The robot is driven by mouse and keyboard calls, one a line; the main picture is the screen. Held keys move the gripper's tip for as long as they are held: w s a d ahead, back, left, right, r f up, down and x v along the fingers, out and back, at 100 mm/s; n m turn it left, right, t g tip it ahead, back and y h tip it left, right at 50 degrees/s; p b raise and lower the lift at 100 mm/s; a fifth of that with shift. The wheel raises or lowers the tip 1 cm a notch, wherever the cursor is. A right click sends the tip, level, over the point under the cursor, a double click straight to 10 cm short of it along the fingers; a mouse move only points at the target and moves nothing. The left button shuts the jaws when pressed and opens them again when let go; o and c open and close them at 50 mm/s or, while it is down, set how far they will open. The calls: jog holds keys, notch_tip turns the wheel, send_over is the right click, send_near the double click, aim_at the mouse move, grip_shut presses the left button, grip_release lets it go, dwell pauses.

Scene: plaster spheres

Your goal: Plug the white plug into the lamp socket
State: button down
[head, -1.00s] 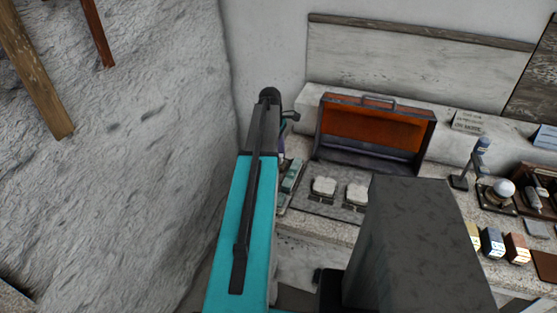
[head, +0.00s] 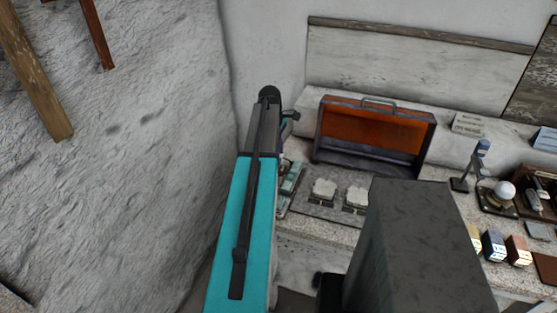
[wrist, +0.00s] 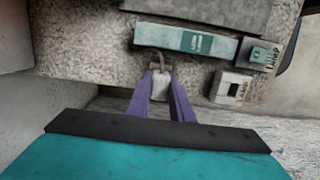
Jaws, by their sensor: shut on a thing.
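In the wrist view the two purple fingers of my gripper (wrist: 163,92) are shut on the white plug (wrist: 160,86). The plug sits between the fingertips, and a thin grey cord runs from its far end toward a teal box. To the right is a pale block with a dark square opening and a LAMP label (wrist: 231,88). A smaller grey-green block (wrist: 262,55), also labelled LAMP, is just behind it. The plug is apart from both blocks, to their left. In the head view my arm hides the plug and most of the gripper.
The teal box (wrist: 187,39) lies behind the plug on the speckled worktop (wrist: 75,50). An open orange-lined case (head: 372,132) and two white lumpy pieces on a grey board (head: 302,206) are to the right. A rough wall (head: 150,150) rises close on the left.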

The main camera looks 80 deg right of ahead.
notch_tip(320, 180, up, 2)
jog(key=shift+r+b, duration=0.1)
jog(key=shift+b, duration=0.3)
jog(key=s+a+r+b, duration=0.1)
jog(key=s+a+b, duration=0.2)
jog(key=s+a, duration=0.7)
jog(key=shift+s+a+r, duration=0.3)
jog(key=shift+a, duration=0.7)
